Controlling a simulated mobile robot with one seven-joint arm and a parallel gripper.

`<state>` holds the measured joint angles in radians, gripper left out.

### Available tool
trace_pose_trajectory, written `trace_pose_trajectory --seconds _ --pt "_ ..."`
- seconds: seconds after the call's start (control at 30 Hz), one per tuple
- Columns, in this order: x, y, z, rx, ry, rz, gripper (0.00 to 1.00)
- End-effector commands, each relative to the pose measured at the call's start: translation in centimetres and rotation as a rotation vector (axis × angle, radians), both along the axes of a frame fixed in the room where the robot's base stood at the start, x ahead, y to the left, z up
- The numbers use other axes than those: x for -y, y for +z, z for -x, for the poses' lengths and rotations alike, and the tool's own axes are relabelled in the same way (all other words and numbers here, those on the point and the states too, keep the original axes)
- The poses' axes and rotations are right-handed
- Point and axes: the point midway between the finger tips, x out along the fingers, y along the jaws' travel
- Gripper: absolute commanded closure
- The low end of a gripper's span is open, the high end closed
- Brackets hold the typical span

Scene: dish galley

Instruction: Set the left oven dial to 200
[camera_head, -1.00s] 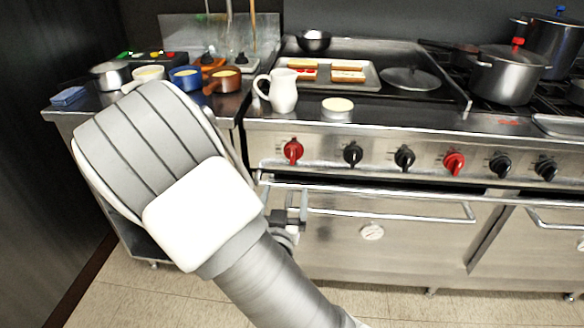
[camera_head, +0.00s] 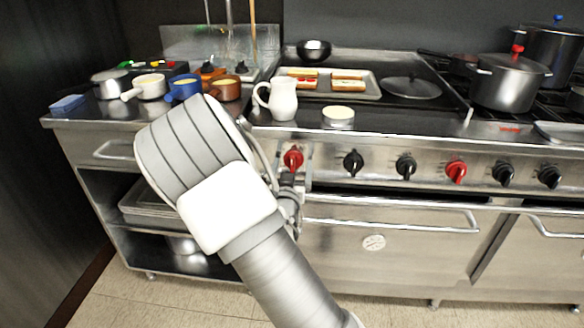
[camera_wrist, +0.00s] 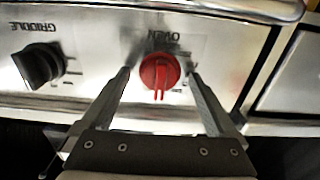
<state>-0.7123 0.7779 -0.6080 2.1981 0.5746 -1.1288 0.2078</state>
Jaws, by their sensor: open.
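The left oven dial (camera_head: 293,159) is the red knob at the left end of the range's control panel. In the wrist view the red dial (camera_wrist: 160,71) sits under an upside-down OVEN label, its grip bar running up and down the picture. The scale numbers are too blurred to read. My gripper (camera_wrist: 159,78) is open, one finger on each side of the dial, with visible gaps; I see no clear contact. In the head view my gripper (camera_head: 288,182) is just below the dial, partly hidden by my wrist.
A black griddle knob (camera_wrist: 42,65) is left of the dial in the wrist view. Several more knobs, including a second red one (camera_head: 456,171), line the panel. An oven door handle (camera_head: 395,226) runs below. A white pitcher (camera_head: 282,99) stands above the dial.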

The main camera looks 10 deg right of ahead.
Motion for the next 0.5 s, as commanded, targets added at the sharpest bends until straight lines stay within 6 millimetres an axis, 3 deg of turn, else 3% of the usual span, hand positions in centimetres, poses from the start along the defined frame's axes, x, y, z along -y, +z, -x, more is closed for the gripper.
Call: trace_pose_trajectory --seconds 0.1,0.5 --pt "-0.01 0.0 0.02 0.0 0.0 0.0 0.1" --pt "-0.02 0.0 0.05 0.0 0.0 -0.001 0.82"
